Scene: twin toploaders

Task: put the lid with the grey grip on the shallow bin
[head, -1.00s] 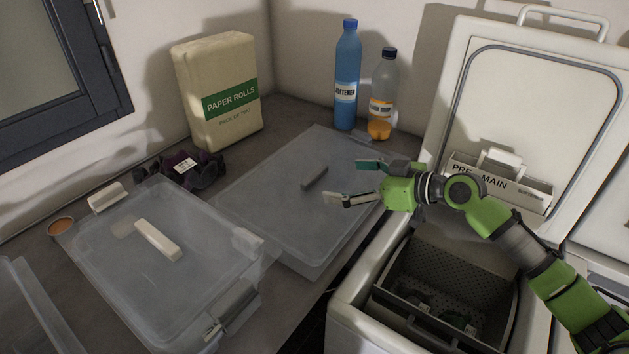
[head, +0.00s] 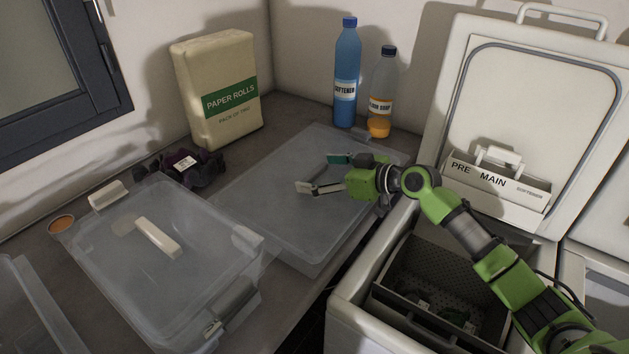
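The clear lid (head: 262,208) with the grey grip (head: 313,179) lies flat at the middle of the grey counter. I cannot tell whether something is under it. My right gripper (head: 323,173) is open, with its two fingers apart at the grey grip, one on the far side and one on the near side. I cannot tell whether they touch it. A clear bin (head: 190,322) at the front left wears a clear lid with a white grip (head: 157,237). Part of another clear container (head: 35,305) shows at the lower left edge. Which one is the shallow bin is unclear. My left gripper is out of view.
A paper rolls pack (head: 220,85), a blue softener bottle (head: 346,75) and a clear bottle (head: 382,90) stand at the back. Dark cloth (head: 185,170) lies beyond the covered bin. An open toploader (head: 345,315) with its raised lid (head: 535,110) is at the right.

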